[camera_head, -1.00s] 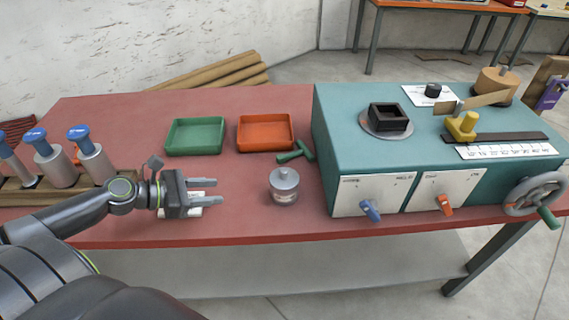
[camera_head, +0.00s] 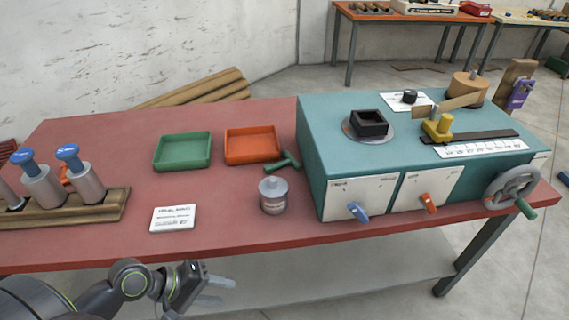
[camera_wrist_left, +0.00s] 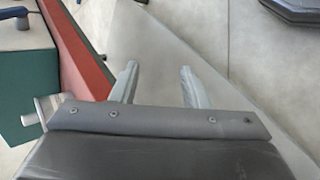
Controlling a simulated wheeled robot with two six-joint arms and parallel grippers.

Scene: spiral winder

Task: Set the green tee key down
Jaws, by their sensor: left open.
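The green tee key (camera_head: 284,162) lies on the red table top, beside the orange tray and close to the left side of the teal machine. No gripper touches it. My left gripper (camera_head: 218,290) is in front of the table's front edge, low and apart from the key. In the left wrist view its two fingers (camera_wrist_left: 158,88) are spread with nothing between them. My right gripper is in neither view.
A green tray (camera_head: 183,168) and an orange tray (camera_head: 252,160) sit behind a lidded metal pot (camera_head: 273,208) and a white card (camera_head: 173,219). Blue-topped tools stand in a wooden rack (camera_head: 75,212) at left. The teal machine (camera_head: 330,150) fills the right side.

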